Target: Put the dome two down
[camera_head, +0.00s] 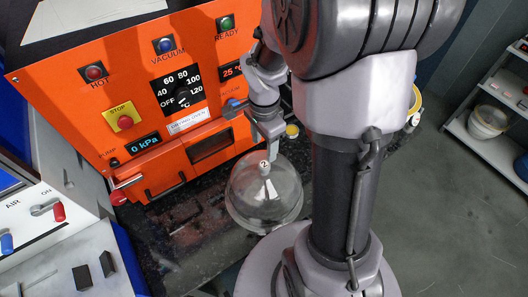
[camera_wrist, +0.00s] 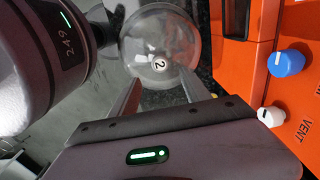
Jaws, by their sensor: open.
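Dome two (camera_head: 264,205) is a clear glass dome with a pale knob marked 2. It stands upright over the dark bench top in front of the orange oven, close to my base. Whether its rim rests fully on the bench is hard to tell. The dome also shows at the top of the wrist view (camera_wrist: 160,35), with its numbered knob between the finger lines. My gripper (camera_head: 274,148) is just above and behind the knob; in the wrist view its two fingers (camera_wrist: 157,88) are spread apart, with nothing between them. Contact with the knob is not visible.
The orange drying oven (camera_head: 150,95) stands behind the dome, with a blue knob (camera_wrist: 287,62) and a white vent knob (camera_wrist: 271,116) at its side. A shelf (camera_head: 490,145) stands far right.

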